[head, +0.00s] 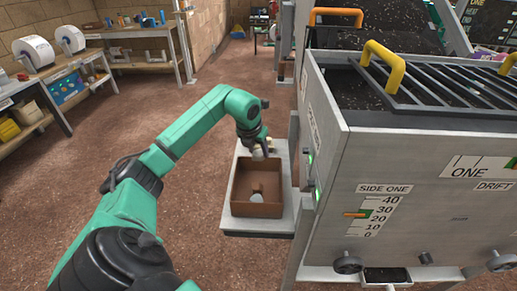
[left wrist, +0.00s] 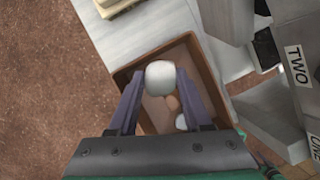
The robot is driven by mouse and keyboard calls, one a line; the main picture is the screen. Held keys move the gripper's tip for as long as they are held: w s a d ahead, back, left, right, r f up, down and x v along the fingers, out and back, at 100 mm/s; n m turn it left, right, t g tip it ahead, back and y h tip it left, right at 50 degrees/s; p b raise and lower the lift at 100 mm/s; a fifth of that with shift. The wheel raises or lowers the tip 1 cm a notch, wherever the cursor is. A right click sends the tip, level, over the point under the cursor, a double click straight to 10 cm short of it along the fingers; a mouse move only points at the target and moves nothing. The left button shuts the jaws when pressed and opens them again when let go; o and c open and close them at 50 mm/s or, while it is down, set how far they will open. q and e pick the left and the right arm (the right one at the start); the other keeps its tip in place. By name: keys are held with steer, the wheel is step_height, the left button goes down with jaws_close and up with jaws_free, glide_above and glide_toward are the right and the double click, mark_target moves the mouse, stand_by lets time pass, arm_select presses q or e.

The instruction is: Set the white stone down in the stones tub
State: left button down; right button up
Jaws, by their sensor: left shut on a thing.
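My left gripper (head: 260,151) is above the far part of the brown stones tub (head: 257,211) in the head view. In the left wrist view its two fingers (left wrist: 160,83) are shut on a white stone (left wrist: 160,72), held between the tips. The open tub (left wrist: 204,75) lies below the held stone. The fingers partly hide the tub's inside. My right gripper is not in view.
The tub stands on a grey shelf (head: 228,224) fixed beside a large metal machine (head: 400,160) with yellow handles, close on the right. A workbench (head: 140,62) is at the back left. The brown floor left of the shelf is clear.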

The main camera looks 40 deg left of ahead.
mark_target(257, 162)
arm_select(q)
step_height(257, 162, down, 7)
steer(key=b, duration=0.4)
steer(key=shift+f+b, duration=0.3)
steer(key=shift+b, duration=0.1)
steer(key=shift+f+b, duration=0.55)
steer(key=shift+f, duration=0.45)
steer(key=shift+c, duration=1.3)
jaws_free()
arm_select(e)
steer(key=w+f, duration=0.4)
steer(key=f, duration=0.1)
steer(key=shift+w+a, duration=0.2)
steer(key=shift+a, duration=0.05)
